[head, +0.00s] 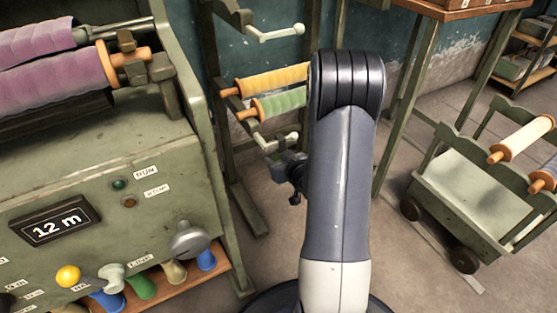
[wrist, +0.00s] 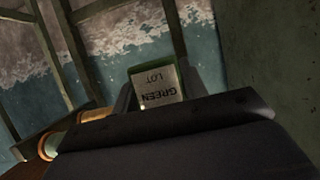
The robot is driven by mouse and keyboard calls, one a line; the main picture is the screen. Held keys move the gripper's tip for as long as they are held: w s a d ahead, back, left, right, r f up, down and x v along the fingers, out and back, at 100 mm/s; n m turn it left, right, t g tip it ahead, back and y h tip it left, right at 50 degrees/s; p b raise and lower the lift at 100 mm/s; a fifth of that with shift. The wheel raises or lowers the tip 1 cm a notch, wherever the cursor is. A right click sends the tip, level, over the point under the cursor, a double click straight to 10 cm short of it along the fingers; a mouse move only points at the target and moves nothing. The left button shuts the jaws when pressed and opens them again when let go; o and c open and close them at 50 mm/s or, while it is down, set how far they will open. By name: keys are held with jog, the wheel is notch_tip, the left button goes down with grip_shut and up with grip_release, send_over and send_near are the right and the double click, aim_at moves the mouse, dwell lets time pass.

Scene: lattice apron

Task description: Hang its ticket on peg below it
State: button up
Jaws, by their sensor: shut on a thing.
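My gripper (wrist: 160,95) is shut on a small green-edged ticket (wrist: 160,84) with a pale face, whose lettering "GREEN LOT" appears upside down in the wrist view. A green roll (head: 280,103) with orange ends lies on the rack under a yellow roll (head: 272,79). A pale crank-like arm with a knob (head: 291,138) sits just below the green roll.
A green machine (head: 190,160) with purple rolls (head: 50,80) and a "12 m" display stands at left. A wooden-legged table (head: 403,110) and a cart (head: 470,190) with rolls are at right. The rack's post (head: 222,130) is close left of my gripper.

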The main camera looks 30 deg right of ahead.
jog(key=o, duration=1.1)
jog(key=shift+c, duration=0.2)
jog(key=p+v, duration=0.3)
jog(key=v, duration=0.7)
jog(key=shift+s, duration=0.35)
jog(key=shift+r, duration=0.15)
